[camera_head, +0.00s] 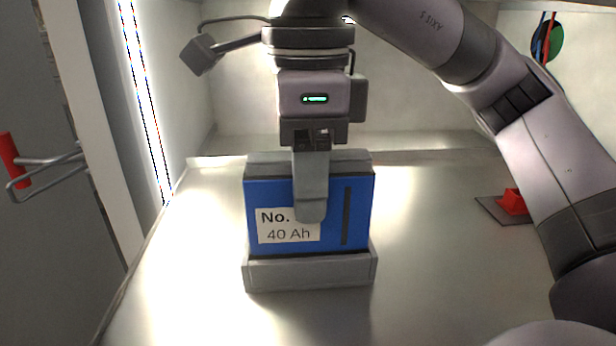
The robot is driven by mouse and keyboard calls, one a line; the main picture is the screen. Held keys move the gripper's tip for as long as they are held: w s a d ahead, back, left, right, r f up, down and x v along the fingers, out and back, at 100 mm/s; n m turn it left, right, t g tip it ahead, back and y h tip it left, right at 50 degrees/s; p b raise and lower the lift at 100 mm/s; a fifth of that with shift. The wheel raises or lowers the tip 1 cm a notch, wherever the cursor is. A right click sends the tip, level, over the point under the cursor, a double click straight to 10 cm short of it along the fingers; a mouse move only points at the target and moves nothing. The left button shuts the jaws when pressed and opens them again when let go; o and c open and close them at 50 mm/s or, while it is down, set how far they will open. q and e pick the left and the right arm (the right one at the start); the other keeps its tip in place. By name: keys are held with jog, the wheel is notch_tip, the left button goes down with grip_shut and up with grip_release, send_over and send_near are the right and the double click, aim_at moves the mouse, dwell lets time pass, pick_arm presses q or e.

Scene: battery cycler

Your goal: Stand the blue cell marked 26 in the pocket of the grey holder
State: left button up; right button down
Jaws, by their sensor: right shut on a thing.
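The blue cell (332,236) stands upright in the pocket of the grey holder (310,273), near the middle of the chamber floor. Its white label reads "No." and "40 Ah"; the number is hidden behind my gripper finger. My right gripper (311,205) comes down from above and is shut on the blue cell, one finger lying over its front face. The other finger is hidden behind the cell. The cell's lower edge is hidden by the holder's front wall. My left gripper is not in view.
A bright light strip (147,110) runs up the left wall beside the open door (40,240) with a red-ended handle. A small red object on a dark plate (493,207) lies at right, near my arm. The floor (430,270) around the holder is clear.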

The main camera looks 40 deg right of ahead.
jog(key=shift+f, duration=0.1)
jog(key=shift+f+b, duration=0.5)
jog(key=shift+f, duration=0.1)
jog(key=shift+f, duration=0.15)
dwell(0.3)
jog(key=shift+f+b, duration=0.4)
jog(key=shift+f, duration=0.35)
dwell(0.4)
jog(key=c, duration=0.7)
grip_release()
jog(key=shift+r+p, duration=1.15)
jog(key=shift+r, duration=2.45)
